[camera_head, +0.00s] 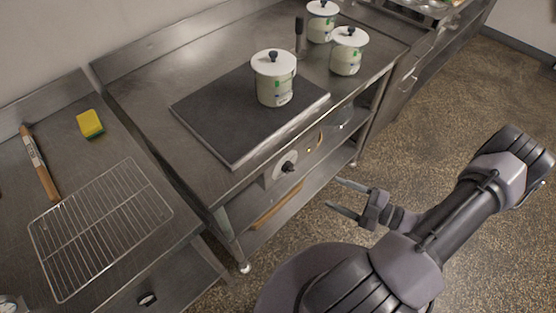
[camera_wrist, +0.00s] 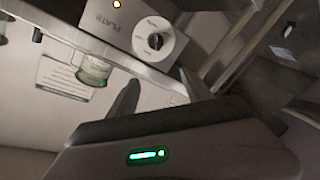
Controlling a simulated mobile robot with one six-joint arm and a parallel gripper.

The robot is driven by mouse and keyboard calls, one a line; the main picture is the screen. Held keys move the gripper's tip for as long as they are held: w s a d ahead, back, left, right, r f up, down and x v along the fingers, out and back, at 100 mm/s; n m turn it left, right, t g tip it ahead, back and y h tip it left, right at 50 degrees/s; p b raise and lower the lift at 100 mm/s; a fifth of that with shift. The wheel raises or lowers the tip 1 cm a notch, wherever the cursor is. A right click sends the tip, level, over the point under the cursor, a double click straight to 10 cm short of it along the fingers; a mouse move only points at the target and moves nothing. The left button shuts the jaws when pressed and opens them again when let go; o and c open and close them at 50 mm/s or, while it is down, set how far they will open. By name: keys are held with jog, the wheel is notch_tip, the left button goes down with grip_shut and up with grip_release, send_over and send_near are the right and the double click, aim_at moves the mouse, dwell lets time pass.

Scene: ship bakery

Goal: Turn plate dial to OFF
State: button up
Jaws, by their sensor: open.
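The plate dial (camera_head: 288,167) is a black knob on a pale round disc on the front panel below the dark hot plate (camera_head: 215,125). In the wrist view the dial (camera_wrist: 155,41) is at the upper middle, beside the word PLATE, with a lit amber lamp (camera_wrist: 117,4) above. The setting the dial points to is too small to read. My gripper (camera_head: 337,195) is open and empty, in front of the panel, right of and a little below the dial. It is apart from the dial. In the wrist view its fingers (camera_wrist: 155,92) show below the dial.
A white-lidded pot (camera_head: 274,80) stands on the hot plate, with two similar pots (camera_head: 348,52) behind it at the right. A wire rack (camera_head: 100,225), a sponge (camera_head: 89,124) and a wooden-handled tool (camera_head: 42,165) lie on the left counter. The floor to the right is clear.

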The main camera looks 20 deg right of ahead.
aim_at(293, 171)
notch_tip(293, 171, down, 4)
jog(key=m+t+h, duration=0.2)
jog(key=m+t, duration=0.1)
jog(key=m, duration=0.3)
jog(key=b+x, duration=0.1)
jog(key=x, duration=0.4)
jog(key=b+x, duration=0.1)
jog(key=x, duration=0.4)
jog(key=b+x, duration=0.1)
jog(key=x, duration=0.5)
jog(key=shift+s+a+f+b, duration=0.1)
jog(key=shift+a+f+b, duration=0.05)
jog(key=shift+f+b, duration=0.2)
grip_shut()
jog(key=shift+n, duration=0.3)
